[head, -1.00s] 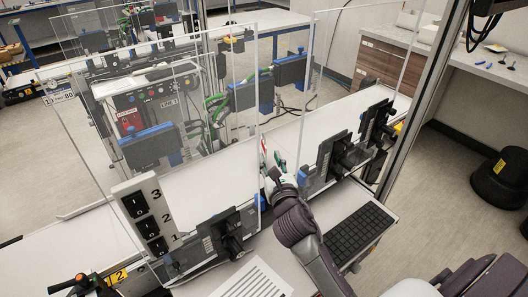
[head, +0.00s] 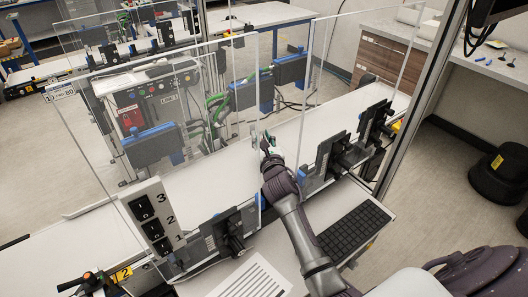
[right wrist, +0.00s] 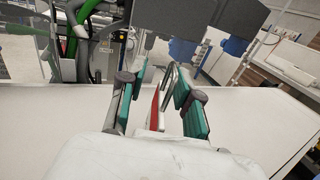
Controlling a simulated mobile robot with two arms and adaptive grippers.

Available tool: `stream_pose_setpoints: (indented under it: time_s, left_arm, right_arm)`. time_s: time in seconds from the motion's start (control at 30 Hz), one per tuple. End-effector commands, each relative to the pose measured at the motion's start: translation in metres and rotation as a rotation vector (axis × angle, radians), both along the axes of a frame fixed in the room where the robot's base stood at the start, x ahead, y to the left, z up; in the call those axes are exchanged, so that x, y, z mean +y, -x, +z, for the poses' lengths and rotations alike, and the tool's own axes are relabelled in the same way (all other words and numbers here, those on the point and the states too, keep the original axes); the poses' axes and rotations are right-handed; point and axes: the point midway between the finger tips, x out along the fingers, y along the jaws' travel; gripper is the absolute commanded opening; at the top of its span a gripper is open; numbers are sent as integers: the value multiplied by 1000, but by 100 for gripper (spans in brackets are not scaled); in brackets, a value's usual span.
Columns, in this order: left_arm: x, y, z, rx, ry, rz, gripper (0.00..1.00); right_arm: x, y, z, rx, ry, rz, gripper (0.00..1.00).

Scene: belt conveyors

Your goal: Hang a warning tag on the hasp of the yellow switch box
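My right arm reaches forward past the edge of a clear panel in the head view, with its gripper (head: 267,142) over the white belt. In the right wrist view the gripper (right wrist: 160,74) has its two green-padded fingers apart. Between them is a thin red piece (right wrist: 155,109), seen edge-on, with a metal loop (right wrist: 169,78) nearer the right finger. It may be the warning tag; I cannot tell whether a finger touches it. I cannot make out a yellow switch box or its hasp. My left gripper is not in view.
Clear panels (head: 85,130) stand along the white conveyor (head: 225,165). A grey LINE 1 control box (head: 160,95) with a red label stands behind. A white 1-2-3 switch panel (head: 155,215), dark brackets (head: 330,155) and a keyboard (head: 352,230) are nearer.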

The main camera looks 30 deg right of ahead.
Motion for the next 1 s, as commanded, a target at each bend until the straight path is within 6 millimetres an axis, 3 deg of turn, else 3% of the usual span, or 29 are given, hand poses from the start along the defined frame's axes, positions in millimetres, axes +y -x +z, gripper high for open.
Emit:
stream_pose_setpoints:
  time_s: [0.13, 0.33, 0.77, 1.0]
  left_arm:
    - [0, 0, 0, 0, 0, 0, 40]
    - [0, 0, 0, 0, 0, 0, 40]
    - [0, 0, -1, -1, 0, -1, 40]
    - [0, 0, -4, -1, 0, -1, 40]
  right_arm:
    - [0, 0, 0, 0, 0, 0, 33]
    - [0, 0, 0, 0, 0, 0, 0]
    - [0, 0, 1, 0, 0, -1, 0]
    - [0, 1, 20, -3, 6, 1, 0]
